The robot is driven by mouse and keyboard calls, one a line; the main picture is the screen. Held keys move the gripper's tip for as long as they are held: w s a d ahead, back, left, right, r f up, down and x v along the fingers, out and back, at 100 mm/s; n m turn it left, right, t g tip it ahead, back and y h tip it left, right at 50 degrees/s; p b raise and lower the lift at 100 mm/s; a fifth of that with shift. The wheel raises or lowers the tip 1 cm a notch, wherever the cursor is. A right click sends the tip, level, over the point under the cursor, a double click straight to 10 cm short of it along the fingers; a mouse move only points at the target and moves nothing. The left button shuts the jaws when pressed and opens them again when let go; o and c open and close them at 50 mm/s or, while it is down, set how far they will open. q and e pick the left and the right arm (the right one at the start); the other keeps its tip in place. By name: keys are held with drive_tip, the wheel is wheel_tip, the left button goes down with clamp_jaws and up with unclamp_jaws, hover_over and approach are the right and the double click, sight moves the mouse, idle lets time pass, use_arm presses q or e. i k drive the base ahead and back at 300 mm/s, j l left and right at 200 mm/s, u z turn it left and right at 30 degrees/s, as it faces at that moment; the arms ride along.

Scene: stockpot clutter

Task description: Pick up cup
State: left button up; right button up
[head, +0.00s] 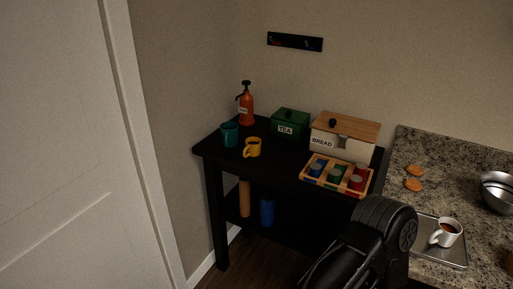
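Three cups show in the head view. A teal mug (229,135) and a yellow mug (253,147) stand near the left end of a black table (270,165). The yellow mug's handle points to the lower left. A white cup (446,233) with dark liquid sits on a grey tray (453,257) on the granite counter at the right. A black part of my arm rises from the bottom edge, left of the white cup. Neither of my grippers can be seen.
An orange pump bottle (245,108), a green TEA box (290,123), a BREAD box (338,138) and a wooden crate of jars (318,181) crowd the table. Two cookies (413,185) and a metal bowl (497,191) are on the counter (440,165). A white door (55,130) is left.

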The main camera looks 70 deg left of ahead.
sight(252, 149)
drive_tip(key=i, duration=0.8)
drive_tip(key=u, duration=2.75)
drive_tip(key=i+j+z, duration=0.15)
drive_tip(key=j+z, duration=0.6)
drive_tip(key=j, duration=0.2)
drive_tip(key=i, duration=0.05)
